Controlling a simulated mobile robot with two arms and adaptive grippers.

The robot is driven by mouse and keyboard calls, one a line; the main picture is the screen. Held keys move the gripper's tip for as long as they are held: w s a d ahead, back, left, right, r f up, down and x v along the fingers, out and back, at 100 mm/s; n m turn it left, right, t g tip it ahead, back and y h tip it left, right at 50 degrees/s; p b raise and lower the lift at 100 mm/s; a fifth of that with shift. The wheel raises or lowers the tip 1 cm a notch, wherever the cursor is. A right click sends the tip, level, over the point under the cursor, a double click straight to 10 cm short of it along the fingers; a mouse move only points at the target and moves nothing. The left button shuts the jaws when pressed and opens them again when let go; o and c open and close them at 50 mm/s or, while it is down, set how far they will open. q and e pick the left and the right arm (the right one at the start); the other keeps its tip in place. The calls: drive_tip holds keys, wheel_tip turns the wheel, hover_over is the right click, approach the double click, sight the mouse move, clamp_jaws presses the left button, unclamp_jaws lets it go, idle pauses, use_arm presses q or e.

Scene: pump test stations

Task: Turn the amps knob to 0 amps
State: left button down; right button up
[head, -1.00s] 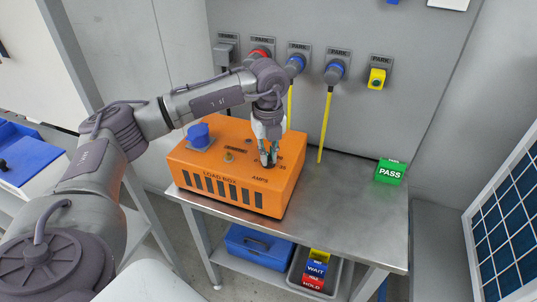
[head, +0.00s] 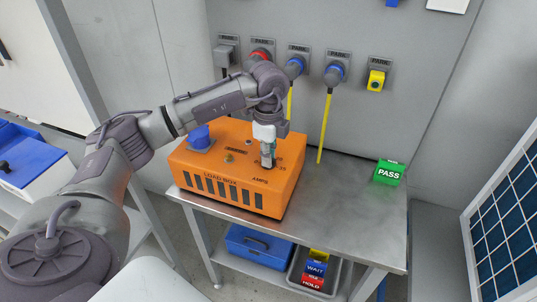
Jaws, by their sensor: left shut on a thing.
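The orange load box (head: 235,180) stands on the metal bench, with slots along its front and an "AMPS" label near its right front. My left gripper (head: 268,162) points down onto the box top at the amps knob and is shut on it. The knob is mostly hidden by the fingers, so its pointer and setting cannot be read. My right gripper is not in view.
A blue socket (head: 199,136) rises from the box's left rear. Parked plugs with yellow cables (head: 325,127) hang on the back panel. A green PASS block (head: 389,172) sits at the bench's right. The bench (head: 340,205) between is clear.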

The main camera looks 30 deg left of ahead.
use_arm(q)
drive_tip(key=shift+n, duration=0.5)
drive_tip(key=c, duration=1.2)
unclamp_jaws()
wheel_tip(320, 180, up, 12)
drive_tip(key=shift+s+f, duration=0.1)
